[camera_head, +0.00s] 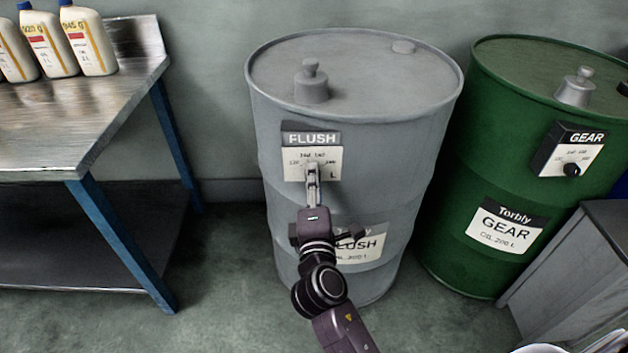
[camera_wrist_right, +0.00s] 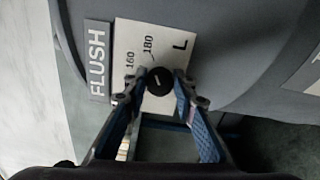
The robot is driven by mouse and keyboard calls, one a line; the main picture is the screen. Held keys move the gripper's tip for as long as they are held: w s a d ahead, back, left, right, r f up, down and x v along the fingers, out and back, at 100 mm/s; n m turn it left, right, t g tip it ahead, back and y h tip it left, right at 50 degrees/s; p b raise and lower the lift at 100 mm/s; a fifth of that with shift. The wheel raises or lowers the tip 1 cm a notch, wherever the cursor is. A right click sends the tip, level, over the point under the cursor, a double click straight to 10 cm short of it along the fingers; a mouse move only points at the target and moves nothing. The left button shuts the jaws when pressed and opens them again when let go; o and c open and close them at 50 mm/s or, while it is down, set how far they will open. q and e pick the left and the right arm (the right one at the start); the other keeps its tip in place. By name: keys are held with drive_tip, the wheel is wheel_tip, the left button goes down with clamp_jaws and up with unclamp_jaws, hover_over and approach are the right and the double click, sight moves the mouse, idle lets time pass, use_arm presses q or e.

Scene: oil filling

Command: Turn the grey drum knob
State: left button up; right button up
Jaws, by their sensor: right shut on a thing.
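The grey drum (camera_head: 390,160) marked FLUSH stands upright in the middle of the head view. Its white dial plate (camera_head: 326,160) is on the front, under the FLUSH sign. The black knob (camera_wrist_right: 160,81) shows in the right wrist view with a small light mark on it, in front of the plate, where 160 and 180 can be read. My right gripper (camera_head: 312,170) reaches up to the plate and hides the knob in the head view. In the wrist view its two fingertips (camera_wrist_right: 160,84) are on either side of the knob, shut on it. My left gripper is not in view.
A green GEAR drum (camera_head: 450,180) with its own black knob (camera_head: 572,169) stands at right. A metal table (camera_head: 100,115) with several bottles (camera_head: 90,40) is at left. A grey cabinet (camera_head: 575,275) is at lower right. Floor is clear between table and grey drum.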

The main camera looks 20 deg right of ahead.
drive_tip(key=o, duration=1.2)
drive_tip(key=shift+c, duration=0.2)
drive_tip(key=shift+s, duration=0.15)
drive_tip(key=v, duration=1.2)
